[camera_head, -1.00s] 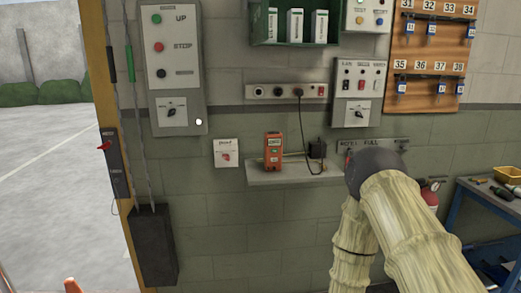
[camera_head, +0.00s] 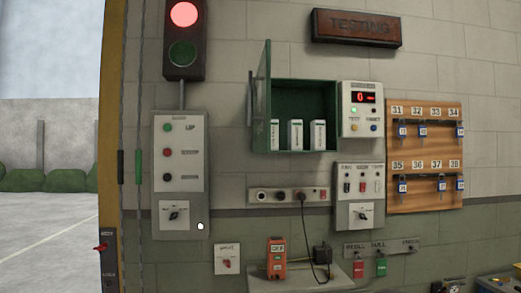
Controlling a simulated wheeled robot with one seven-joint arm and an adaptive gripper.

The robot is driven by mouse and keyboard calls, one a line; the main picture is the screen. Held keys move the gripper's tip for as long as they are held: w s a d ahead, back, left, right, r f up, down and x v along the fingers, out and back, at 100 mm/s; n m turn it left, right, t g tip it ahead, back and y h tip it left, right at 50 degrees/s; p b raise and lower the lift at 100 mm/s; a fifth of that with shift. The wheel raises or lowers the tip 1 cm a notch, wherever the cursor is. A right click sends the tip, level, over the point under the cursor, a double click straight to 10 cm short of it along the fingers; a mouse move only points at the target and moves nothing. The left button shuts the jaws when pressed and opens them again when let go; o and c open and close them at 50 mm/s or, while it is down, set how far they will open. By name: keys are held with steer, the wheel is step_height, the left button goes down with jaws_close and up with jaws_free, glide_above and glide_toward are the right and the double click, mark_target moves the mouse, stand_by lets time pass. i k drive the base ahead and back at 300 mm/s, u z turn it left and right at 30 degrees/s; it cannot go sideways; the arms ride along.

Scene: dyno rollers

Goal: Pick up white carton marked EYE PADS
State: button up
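Three white cartons stand upright side by side in the open green wall cabinet: the left carton (camera_head: 275,135), the middle carton (camera_head: 296,135) and the right carton (camera_head: 318,135). Their side lettering is too small to read, so I cannot tell which one is marked EYE PADS. The cabinet (camera_head: 303,84) has its green door (camera_head: 261,100) swung open at the left. My gripper is not in view.
A control panel (camera_head: 181,200) is left of the cabinet, a red display box (camera_head: 361,109) and key board (camera_head: 450,149) to its right. Below are a socket strip (camera_head: 287,195) and a ledge (camera_head: 341,283) with an orange device (camera_head: 276,258). A red lamp (camera_head: 184,14) glows.

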mark_target(275, 123)
steer(key=z, duration=1.55)
steer(key=k, duration=0.8)
steer(key=u, duration=1.3)
steer(key=i, duration=0.5)
steer(key=k, duration=0.35)
steer(key=z, duration=0.7)
steer(key=i, duration=1.15)
steer(key=u, duration=0.7)
